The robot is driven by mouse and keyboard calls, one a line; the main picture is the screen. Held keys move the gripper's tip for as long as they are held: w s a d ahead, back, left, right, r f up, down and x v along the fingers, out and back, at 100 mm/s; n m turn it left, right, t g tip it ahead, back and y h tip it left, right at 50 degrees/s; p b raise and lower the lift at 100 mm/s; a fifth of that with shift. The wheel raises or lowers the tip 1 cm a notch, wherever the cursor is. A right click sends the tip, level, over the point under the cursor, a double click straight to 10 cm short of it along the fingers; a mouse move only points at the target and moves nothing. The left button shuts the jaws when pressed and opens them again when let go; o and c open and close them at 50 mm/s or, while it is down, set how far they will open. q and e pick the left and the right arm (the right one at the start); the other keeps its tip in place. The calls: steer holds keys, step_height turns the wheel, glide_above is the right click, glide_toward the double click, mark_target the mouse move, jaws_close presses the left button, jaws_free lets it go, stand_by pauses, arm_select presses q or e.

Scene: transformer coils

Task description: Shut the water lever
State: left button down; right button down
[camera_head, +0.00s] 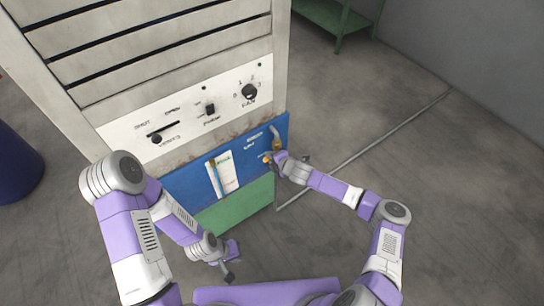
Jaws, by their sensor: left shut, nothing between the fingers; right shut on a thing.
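The water lever's fitting (275,134) is at the right end of the blue panel, low on the machine's front, beside small white lettering too small to read surely. Brass-coloured parts show there, next to my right gripper (272,158). My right gripper is shut on a part of this fitting; its wrist hides some of it, and I cannot tell the lever's exact angle. My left gripper (229,274) is shut and empty, low in front of the machine, apart from everything.
The white control panel above has a slider (157,138), a power switch (210,109) and a fan dial (249,91). A paper with a pencil-like stick (227,171) is on the blue panel. A blue drum (14,165) stands left.

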stand_by(0.4)
steer(key=c, duration=1)
jaws_free()
steer(key=p+v, duration=0.1)
steer(key=v, duration=0.6)
steer(key=shift+s+d+r+p, duration=0.15)
steer(key=shift+s+p, duration=0.1)
steer(key=shift+p, duration=0.1)
